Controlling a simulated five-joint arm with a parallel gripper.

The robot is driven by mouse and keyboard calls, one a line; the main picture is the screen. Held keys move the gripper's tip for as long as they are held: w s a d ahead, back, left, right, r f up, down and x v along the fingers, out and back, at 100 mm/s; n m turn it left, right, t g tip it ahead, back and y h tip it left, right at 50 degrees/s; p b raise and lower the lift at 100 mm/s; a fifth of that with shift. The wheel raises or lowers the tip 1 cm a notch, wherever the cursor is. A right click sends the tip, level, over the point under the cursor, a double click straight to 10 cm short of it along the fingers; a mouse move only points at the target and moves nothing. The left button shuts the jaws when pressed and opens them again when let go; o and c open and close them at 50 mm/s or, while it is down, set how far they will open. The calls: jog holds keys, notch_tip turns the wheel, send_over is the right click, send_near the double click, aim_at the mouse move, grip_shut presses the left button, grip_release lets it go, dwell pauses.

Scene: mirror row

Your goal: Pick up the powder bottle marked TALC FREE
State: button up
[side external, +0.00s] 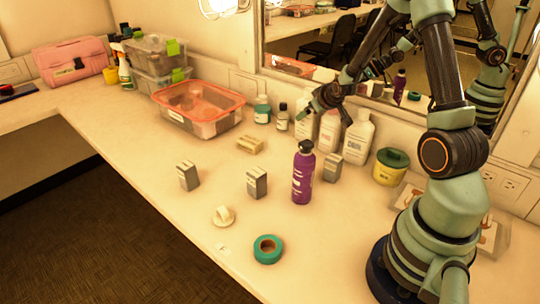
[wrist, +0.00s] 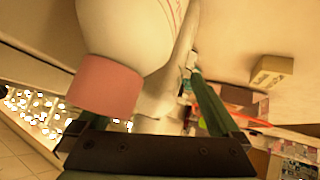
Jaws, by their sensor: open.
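Several white bottles stand in a row by the mirror: a left one (side external: 302,135), a middle one (side external: 329,134) with pinkish print, and a right one (side external: 358,138). No TALC FREE marking is legible. My gripper (side external: 314,106) is open at the tops of the left and middle bottles and hides their caps. In the wrist view, a white bottle (wrist: 125,30) with a pink cap (wrist: 105,86) fills the upper left. Its cap covers part of the left finger of my gripper (wrist: 150,102); the right finger is clear of it. I cannot tell whether they touch.
A purple bottle (side external: 303,175) stands in front of the row, with a small grey block (side external: 332,168) close by. A yellow tub (side external: 390,168) is at the right. An orange-rimmed bin (side external: 190,122) and small bottles are left. The front counter has a teal tape roll (side external: 267,249).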

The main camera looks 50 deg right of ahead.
grip_shut()
dwell(0.5)
